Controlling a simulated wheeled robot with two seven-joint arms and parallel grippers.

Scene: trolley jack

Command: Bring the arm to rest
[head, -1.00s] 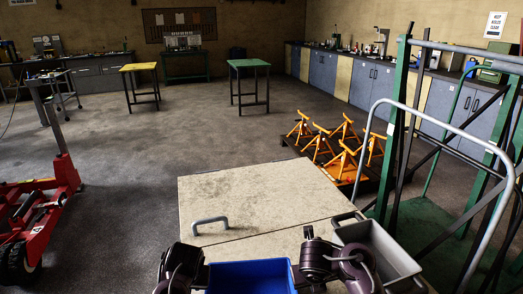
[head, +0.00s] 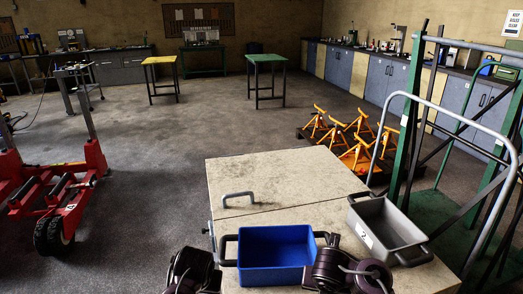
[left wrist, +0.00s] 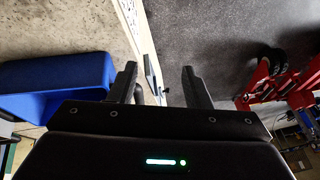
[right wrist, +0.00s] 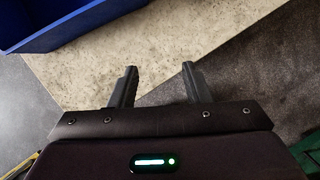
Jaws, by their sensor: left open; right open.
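My left gripper (left wrist: 158,82) is open and empty in the left wrist view, beside the worktop edge with dark floor beyond it. My right gripper (right wrist: 159,78) is open and empty in the right wrist view, with worktop and dark floor behind it. In the head view only dark parts of my two arms show at the bottom edge, so the grippers are hidden there. A blue bin (head: 275,252) stands on the pale worktop (head: 270,178) between my arms. It also shows in the left wrist view (left wrist: 60,80) and the right wrist view (right wrist: 60,18).
A grey bin (head: 402,234) sits on the worktop's right side. A metal handle (head: 237,196) lies near its left edge. Orange stands (head: 360,135) and a green-posted frame (head: 407,115) are at right. Floor between is clear.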

